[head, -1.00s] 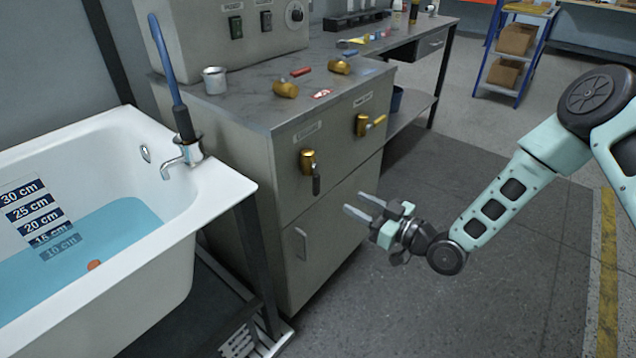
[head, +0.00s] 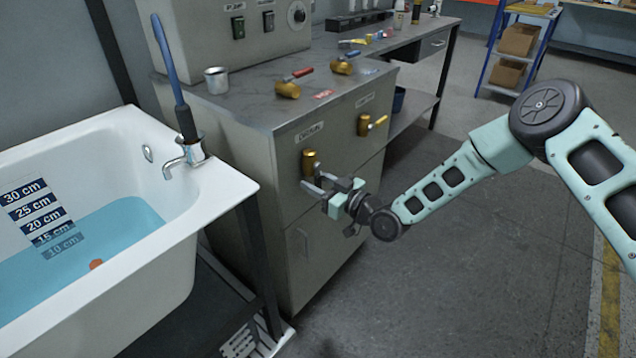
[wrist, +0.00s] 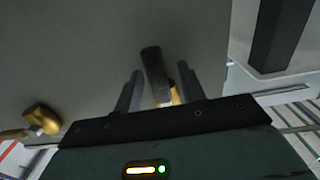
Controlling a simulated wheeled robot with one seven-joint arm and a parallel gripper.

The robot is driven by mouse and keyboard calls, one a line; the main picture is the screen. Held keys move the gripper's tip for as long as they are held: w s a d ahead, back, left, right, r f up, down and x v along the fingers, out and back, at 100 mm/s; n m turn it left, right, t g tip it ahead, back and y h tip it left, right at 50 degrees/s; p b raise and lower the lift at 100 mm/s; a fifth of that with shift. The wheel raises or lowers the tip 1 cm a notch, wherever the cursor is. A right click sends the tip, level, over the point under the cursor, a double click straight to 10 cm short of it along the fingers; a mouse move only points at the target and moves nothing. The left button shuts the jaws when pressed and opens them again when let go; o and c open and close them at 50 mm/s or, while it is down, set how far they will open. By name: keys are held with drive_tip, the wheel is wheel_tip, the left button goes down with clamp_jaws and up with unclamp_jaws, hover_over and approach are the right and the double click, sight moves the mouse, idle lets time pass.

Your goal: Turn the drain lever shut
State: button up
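The drain lever is a brass valve (head: 310,161) with a dark handle on the grey cabinet's front, below a small label too blurred to read surely. Its handle is mostly hidden behind my gripper in the head view. In the wrist view the dark handle (wrist: 153,72) stands between the two fingers, with a gap visible on each side. My gripper (head: 316,182) is open around the handle, just below the brass body. I cannot tell whether either finger touches it.
A second brass valve (head: 364,125) with a yellow handle sits to the right on the cabinet. The bathtub (head: 215,190) with blue water stands at left. Loose valves (head: 288,89) and a metal cup (head: 216,80) are on the countertop. Floor to the right is clear.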

clamp_jaws()
drive_tip(key=w+d+r+n+b, duration=0.3)
drive_tip(key=w+r+n+b, duration=0.1)
drive_tip(key=n+b, duration=1.1)
drive_tip(key=shift+r+n, duration=0.35)
drive_tip(key=shift+n, duration=1.15)
drive_tip(key=shift+d+b, duration=0.1)
drive_tip(key=shift+b, duration=0.2)
unclamp_jaws()
drive_tip(key=shift+r, duration=0.1)
